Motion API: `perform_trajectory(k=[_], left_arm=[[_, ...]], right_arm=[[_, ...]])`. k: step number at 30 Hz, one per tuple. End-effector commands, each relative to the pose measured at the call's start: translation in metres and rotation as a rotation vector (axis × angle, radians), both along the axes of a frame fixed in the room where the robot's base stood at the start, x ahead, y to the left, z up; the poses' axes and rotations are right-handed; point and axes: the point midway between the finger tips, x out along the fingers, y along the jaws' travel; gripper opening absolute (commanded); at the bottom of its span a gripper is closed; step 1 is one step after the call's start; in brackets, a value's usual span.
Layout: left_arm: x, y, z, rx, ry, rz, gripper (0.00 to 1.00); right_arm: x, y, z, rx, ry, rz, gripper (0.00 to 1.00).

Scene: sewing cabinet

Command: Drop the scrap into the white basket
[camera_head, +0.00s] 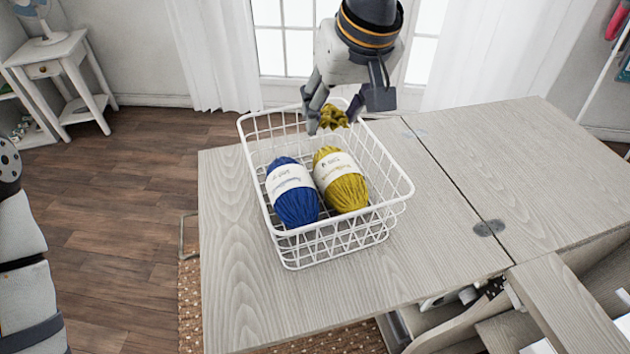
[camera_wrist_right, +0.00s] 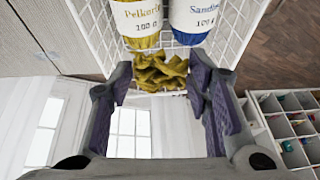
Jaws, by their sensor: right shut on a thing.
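The scrap (camera_head: 333,117) is a crumpled olive-yellow piece at the fingertips of my right gripper (camera_head: 343,108). The right gripper is shut on it, over the far part of the white basket. In the right wrist view the scrap (camera_wrist_right: 160,72) shows between the fingers (camera_wrist_right: 160,85). The white wire basket (camera_head: 398,195) stands upright on the table, and its rim also shows in the wrist view (camera_wrist_right: 85,25). A blue yarn ball (camera_head: 296,203) and a yellow yarn ball (camera_head: 346,191) lie side by side inside it. My left gripper is not in view.
The wooden cabinet top (camera_head: 235,270) has bare room left of and in front of the basket. An opened section (camera_head: 560,300) lies at the lower right. A small white side table (camera_head: 65,65) stands at the back left. Curtains (camera_head: 210,55) hang behind.

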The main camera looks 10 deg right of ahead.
Motion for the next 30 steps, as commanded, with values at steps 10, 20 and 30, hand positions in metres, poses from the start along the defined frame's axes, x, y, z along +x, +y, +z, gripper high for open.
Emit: perform_trajectory(k=[10,20,30], left_arm=[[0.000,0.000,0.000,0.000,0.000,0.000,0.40],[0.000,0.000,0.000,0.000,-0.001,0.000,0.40],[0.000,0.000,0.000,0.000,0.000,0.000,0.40]], right_arm=[[0.000,0.000,0.000,-0.001,0.000,0.000,0.68],[-0.014,-0.003,0.037,0.004,-0.006,-0.001,0.68],[-0.042,-0.010,0.105,0.001,-0.002,-0.001,0.68]])
